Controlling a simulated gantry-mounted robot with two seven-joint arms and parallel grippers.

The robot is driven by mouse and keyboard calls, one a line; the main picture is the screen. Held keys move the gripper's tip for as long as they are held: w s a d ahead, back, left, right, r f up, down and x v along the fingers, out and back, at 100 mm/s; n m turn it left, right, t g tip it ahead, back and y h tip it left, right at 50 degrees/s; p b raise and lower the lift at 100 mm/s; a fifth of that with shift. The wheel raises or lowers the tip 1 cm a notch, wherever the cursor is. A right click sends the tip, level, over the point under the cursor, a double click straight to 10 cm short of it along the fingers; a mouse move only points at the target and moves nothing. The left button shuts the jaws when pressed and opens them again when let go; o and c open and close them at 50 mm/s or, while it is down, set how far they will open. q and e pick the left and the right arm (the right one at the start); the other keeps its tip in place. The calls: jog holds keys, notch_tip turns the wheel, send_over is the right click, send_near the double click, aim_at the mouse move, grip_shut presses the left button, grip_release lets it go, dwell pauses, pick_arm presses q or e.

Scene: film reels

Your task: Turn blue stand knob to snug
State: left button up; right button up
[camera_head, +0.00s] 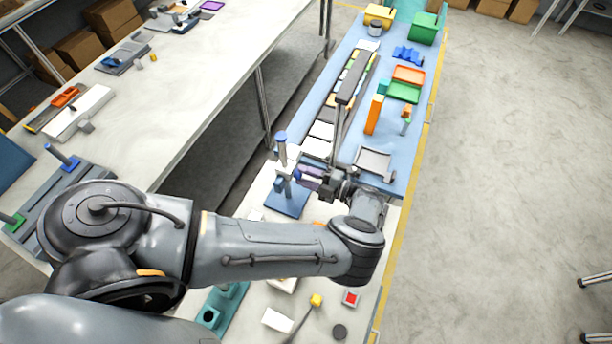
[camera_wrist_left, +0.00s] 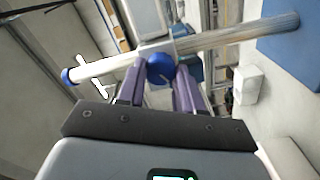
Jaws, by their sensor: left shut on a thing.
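The blue stand has a flat blue base (camera_head: 286,203) and an upright grey post (camera_head: 281,150) with a blue cap, at the bench's left edge in the head view. In the left wrist view the silver post (camera_wrist_left: 235,34) crosses the picture from its blue cap (camera_wrist_left: 69,76) to the blue base (camera_wrist_left: 290,36). My left gripper (camera_head: 309,178) is at the post's right side. Its purple fingers are shut on the round blue knob (camera_wrist_left: 160,68), which sits against the post. How tight the knob is cannot be told. My right gripper is not in view.
A long rail fixture (camera_head: 350,85) with coloured cards runs up the bench behind the stand. A grey tray (camera_head: 374,163) and an orange upright block (camera_head: 374,114) stand to the right. A teal block (camera_head: 222,303) and a red-button box (camera_head: 351,298) are nearer.

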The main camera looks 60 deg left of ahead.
pick_arm(q)
jog(key=o, duration=1)
jog(key=shift+o, duration=0.2)
jog(key=b+v, duration=0.3)
jog(key=v, duration=0.8)
jog(key=shift+r, duration=0.1)
